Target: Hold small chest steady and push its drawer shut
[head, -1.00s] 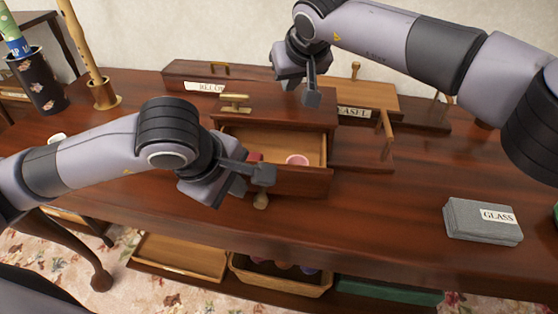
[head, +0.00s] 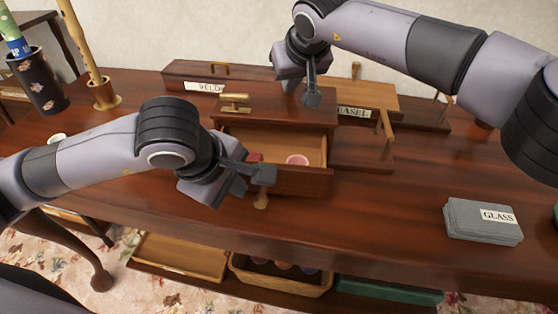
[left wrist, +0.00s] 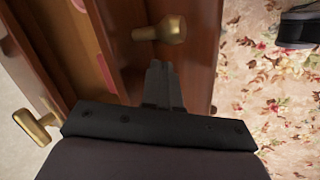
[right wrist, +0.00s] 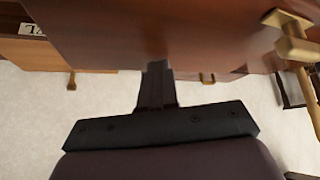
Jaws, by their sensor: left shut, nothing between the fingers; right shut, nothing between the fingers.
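The small chest (head: 290,108) is a reddish-brown box with a brass handle on top, standing on the table. Its drawer (head: 305,183) is pulled out toward me, with a pink round item (head: 297,160) and a red item inside. My left gripper (head: 266,175) is shut and empty at the drawer's front, near its brass knob (head: 261,200); the left wrist view shows the fingertips close to the knob (left wrist: 160,30). My right gripper (head: 312,98) is shut and empty at the chest's top; whether it touches is unclear. The right wrist view shows the fingers against the wood top (right wrist: 150,30).
A box labelled EASEL (head: 368,100) stands to the right of the chest, and another labelled box (head: 190,75) behind it. The table front between is clear.

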